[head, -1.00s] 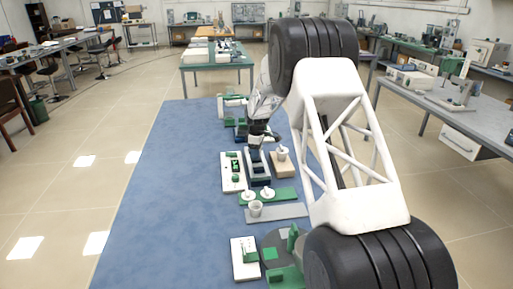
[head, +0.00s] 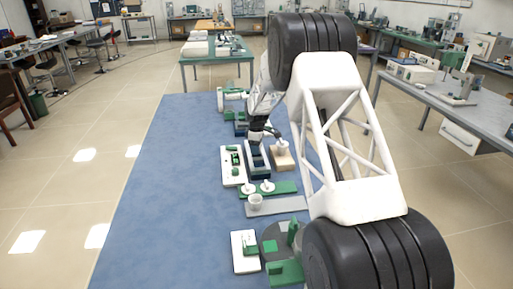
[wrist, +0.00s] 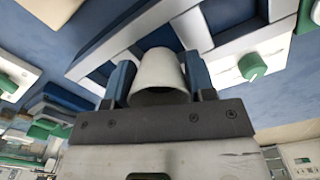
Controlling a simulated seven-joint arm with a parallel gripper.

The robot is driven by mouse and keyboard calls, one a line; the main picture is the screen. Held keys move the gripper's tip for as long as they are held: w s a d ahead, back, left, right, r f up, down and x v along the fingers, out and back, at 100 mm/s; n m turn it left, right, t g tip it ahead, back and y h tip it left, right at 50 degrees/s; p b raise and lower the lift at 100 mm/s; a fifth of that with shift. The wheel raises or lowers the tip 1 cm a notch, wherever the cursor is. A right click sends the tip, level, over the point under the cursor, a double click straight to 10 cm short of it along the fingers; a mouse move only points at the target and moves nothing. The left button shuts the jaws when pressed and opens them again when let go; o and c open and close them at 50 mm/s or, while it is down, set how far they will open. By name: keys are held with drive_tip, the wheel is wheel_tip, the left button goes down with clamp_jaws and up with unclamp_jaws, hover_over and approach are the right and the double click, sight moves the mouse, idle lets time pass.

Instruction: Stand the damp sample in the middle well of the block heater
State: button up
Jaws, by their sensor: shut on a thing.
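My gripper (wrist: 158,82) is shut on a pale, whitish cup (wrist: 159,72), gripped between its two dark blue fingers. I take this cup to be the damp sample; dampness cannot be made out. In the head view my gripper (head: 259,137) is over the far end of a long dark blue block with a pale top (head: 257,160), which seems to be the block heater. In the wrist view the block (wrist: 120,38) shows dark openings beyond the cup. The cup hides part of it, and I cannot tell how far the cup is above the wells.
A white panel with green parts (head: 228,174) lies left of the block, a beige block (head: 286,164) right. The mat's left side is clear.

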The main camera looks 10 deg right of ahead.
drive_tip(key=shift+f, duration=0.7)
drive_tip(key=o, duration=1.4)
drive_tip(key=shift+r, duration=3.95)
drive_tip(key=shift+r, duration=0.1)
